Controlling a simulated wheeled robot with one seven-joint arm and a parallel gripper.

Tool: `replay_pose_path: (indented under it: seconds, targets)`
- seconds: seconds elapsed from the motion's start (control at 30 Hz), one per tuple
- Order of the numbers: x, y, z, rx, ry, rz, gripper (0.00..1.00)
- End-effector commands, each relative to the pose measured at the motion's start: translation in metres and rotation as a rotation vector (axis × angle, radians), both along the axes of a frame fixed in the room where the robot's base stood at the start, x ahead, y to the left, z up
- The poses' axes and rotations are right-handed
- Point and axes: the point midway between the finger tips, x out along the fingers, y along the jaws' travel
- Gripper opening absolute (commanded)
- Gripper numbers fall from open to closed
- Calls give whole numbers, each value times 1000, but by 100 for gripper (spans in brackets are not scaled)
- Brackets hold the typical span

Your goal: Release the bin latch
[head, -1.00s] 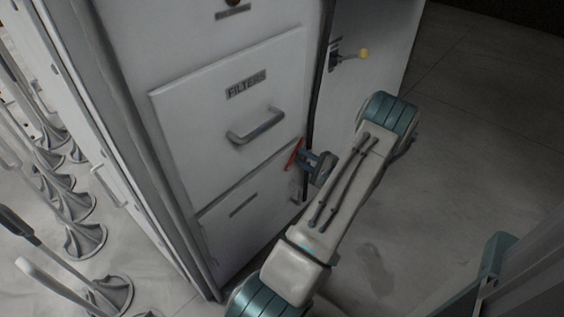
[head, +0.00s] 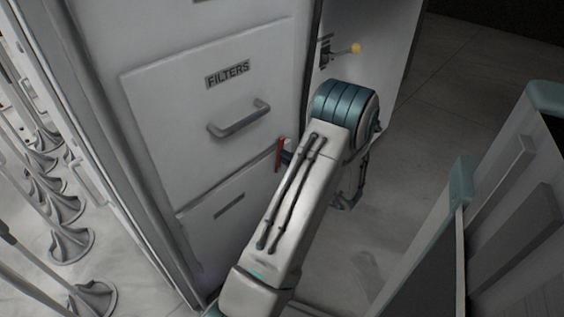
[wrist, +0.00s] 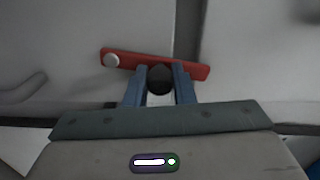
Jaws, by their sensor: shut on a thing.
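The latch is a red bar (wrist: 134,60) with a round pale pivot at its left end in the wrist view, tilted slightly down to the right. A black knob (wrist: 160,80) stands out from it. My gripper (wrist: 159,72) has its two blue fingers on either side of this knob and is shut on it. My arm hides most of the gripper there.
The FILTERS panel (head: 205,108) has a grey handle (head: 239,120); a lower panel (head: 222,222) sits below. A lever with a yellow knob (head: 356,48) is on the side face. Several grey hoods (head: 72,245) stand at left.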

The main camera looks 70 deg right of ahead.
Motion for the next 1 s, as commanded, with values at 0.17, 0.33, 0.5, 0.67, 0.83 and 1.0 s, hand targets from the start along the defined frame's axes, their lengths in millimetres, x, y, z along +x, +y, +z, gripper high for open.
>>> replay_pose_path:
  seconds: [0.17,0.33,0.5,0.67,0.83,1.0]
  targets:
    - [-1,0,0,-6,4,-2,0]
    - [-1,0,0,-5,4,-1,0]
    - [0,1,0,-5,3,1,32]
    - [0,1,0,-5,3,0,32]
    - [-7,3,1,-4,2,-1,32]
    - [-36,12,2,-3,3,-5,32]
